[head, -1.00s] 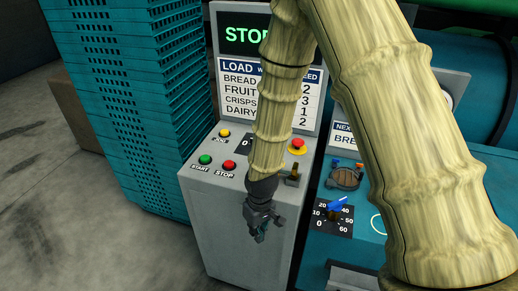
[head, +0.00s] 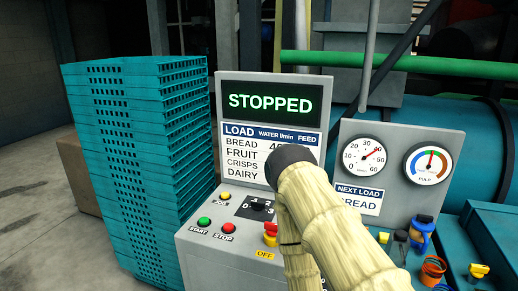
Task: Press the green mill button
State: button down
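The green START button (head: 204,222) sits at the front left of the grey control panel (head: 195,240) in the head view. It is in plain sight and nothing touches it. The red STOP button (head: 228,227) is just to its right. The screen above the panel (head: 270,103) reads STOPPED in green. My pale, ribbed arm crosses the right side of the panel, with a dark joint in front of the load chart. My gripper's fingers do not show in this view, so their state and place are hidden.
A yellow JOG button (head: 225,196) and a black selector knob (head: 258,205) lie behind the START button. A red and yellow switch (head: 270,233) stands near my arm. Teal stacked crates (head: 145,160) rise close on the left. Two gauges (head: 365,155) are at right.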

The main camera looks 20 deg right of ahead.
aim_at(203, 221)
jog(key=u, duration=0.75)
jog(key=k, duration=1)
jog(key=u, duration=0.8)
jog(key=i, duration=1.55)
jog(key=z, duration=1.55)
jog(key=i, duration=0.75)
jog(key=z, duration=1.2)
jog(key=i, duration=0.65)
jog(key=k, duration=0.5)
